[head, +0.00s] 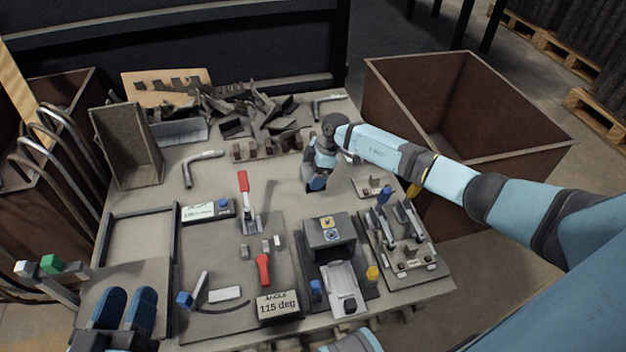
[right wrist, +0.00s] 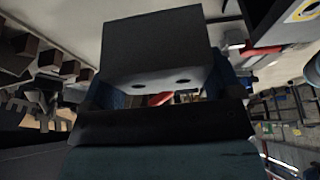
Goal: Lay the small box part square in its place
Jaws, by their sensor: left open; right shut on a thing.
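My right gripper (head: 318,182) is over the middle of the table, behind the black-and-grey press unit (head: 330,235). In the right wrist view it is shut on the small box part (right wrist: 155,45), a grey block with two dark holes in the face towards the camera. The blue fingers lie at both sides of the part. In the head view the part is mostly hidden by the gripper, and I cannot tell whether it touches the table. My left gripper (head: 128,306) is open and empty at the front left, with its two blue fingers apart.
A fixture with upright clamps (head: 405,235) stands at the right. A red-handled toggle clamp (head: 244,195) and an angle plate marked "115 deg" (head: 277,306) stand left of the press unit. A large brown bin (head: 400,105) stands beyond the right edge.

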